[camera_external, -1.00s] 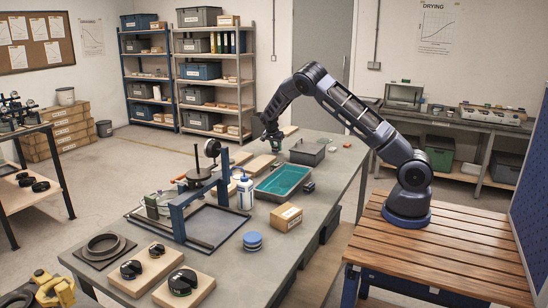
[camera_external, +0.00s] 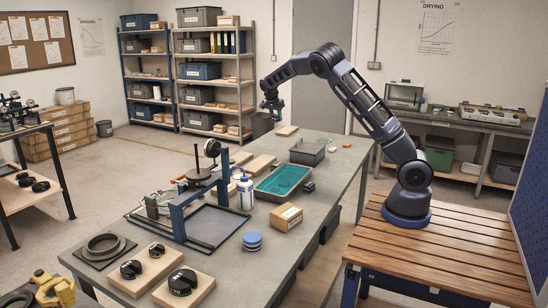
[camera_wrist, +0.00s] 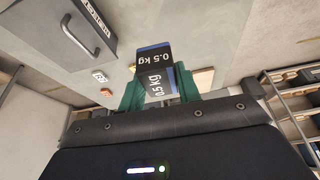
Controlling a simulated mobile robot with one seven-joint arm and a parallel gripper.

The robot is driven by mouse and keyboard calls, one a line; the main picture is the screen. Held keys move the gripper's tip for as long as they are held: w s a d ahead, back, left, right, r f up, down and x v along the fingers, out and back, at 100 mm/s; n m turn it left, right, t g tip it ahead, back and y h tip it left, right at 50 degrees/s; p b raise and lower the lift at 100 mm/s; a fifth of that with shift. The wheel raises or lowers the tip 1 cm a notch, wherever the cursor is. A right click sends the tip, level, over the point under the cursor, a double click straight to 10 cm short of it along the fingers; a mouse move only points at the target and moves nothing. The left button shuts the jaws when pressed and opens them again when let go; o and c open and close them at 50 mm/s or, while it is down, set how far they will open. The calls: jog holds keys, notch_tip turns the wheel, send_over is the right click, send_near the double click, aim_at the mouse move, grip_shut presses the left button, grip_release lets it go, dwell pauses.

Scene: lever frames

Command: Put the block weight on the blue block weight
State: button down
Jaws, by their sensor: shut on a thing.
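My gripper (camera_external: 272,112) is raised above the far end of the grey table in the outside view. In the wrist view its green-lined fingers (camera_wrist: 159,92) are closed around a dark block weight (camera_wrist: 155,60). In the outside view the held block is too small to make out. I cannot pick out a separate blue block weight on the table.
The grey table (camera_external: 222,267) carries a lidded grey box (camera_external: 307,152), a teal tray (camera_external: 283,180), a cardboard box (camera_external: 287,217), a white bottle (camera_external: 245,192), blue discs (camera_external: 252,241) and a blue-framed stand (camera_external: 178,217). A wooden board (camera_external: 287,131) lies at the far end.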

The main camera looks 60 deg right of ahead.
jog(key=s+a+r+m, duration=0.25)
jog(key=s+a, duration=0.25)
jog(key=a, duration=0.6)
jog(key=m+g+y, duration=0.1)
jog(key=m+g, duration=0.2)
jog(key=m, duration=0.3)
send_over(312, 184)
jog(key=w, duration=0.1)
jog(key=f, duration=1.8)
jog(key=shift+a+f, duration=0.3)
jog(key=shift+a, duration=0.1)
jog(key=shift+f, duration=0.1)
jog(key=c, duration=1)
grip_release()
